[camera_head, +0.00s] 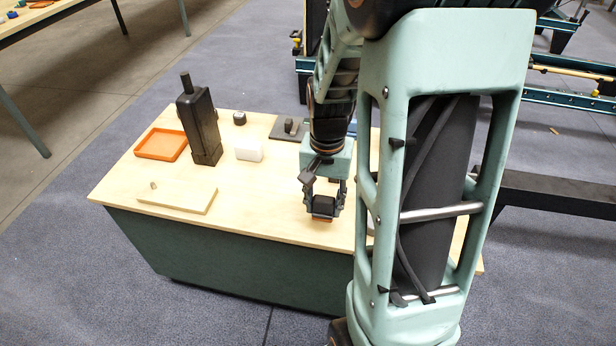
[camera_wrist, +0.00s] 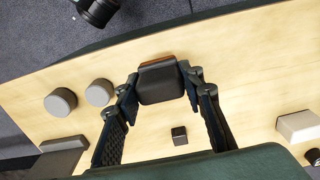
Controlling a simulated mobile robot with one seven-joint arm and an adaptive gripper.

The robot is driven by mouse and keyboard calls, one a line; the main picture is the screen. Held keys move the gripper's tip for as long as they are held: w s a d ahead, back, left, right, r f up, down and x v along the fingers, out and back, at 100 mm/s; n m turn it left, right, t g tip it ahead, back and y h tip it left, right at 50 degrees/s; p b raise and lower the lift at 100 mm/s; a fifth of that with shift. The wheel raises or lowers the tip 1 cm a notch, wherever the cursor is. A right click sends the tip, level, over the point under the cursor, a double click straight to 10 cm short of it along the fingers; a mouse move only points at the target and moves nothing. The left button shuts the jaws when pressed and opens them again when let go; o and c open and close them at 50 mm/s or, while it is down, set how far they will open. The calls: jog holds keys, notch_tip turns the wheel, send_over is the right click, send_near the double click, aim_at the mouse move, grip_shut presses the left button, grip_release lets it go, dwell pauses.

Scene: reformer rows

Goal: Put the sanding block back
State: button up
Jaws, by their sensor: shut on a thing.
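The sanding block (camera_head: 323,204) is dark on top with an orange-brown lower face. It is held between the fingers of my gripper (camera_head: 323,197), over the front right part of the wooden table top. In the wrist view the block (camera_wrist: 160,82) sits between the two fingertips of my gripper (camera_wrist: 158,88), with its orange edge at the far side. I cannot tell whether its underside touches the table. A shallow orange tray (camera_head: 160,145) lies at the table's left, apart from my gripper, and looks empty.
The table (camera_head: 265,205) also bears a tall black tool (camera_head: 201,130), a white block (camera_head: 248,149), a pale board (camera_head: 178,199) with a small peg, a dark plate (camera_head: 281,134) and a small dark item (camera_head: 239,118). Two grey round pieces (camera_wrist: 60,102) show in the wrist view. The front middle is clear.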

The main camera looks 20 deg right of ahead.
aim_at(330, 206)
jog(key=d+f, duration=0.2)
jog(key=shift+w+f+b, duration=0.3)
jog(key=shift+f+b, duration=0.05)
jog(key=shift+w+d+f+b, duration=0.1)
jog(key=shift+f+b, duration=0.35)
jog(key=shift+f, duration=1.1)
jog(key=shift+f, duration=0.15)
jog(key=o, duration=1.1)
notch_tip(330, 206, up, 12)
jog(key=p, duration=0.3)
jog(key=shift+p, duration=0.3)
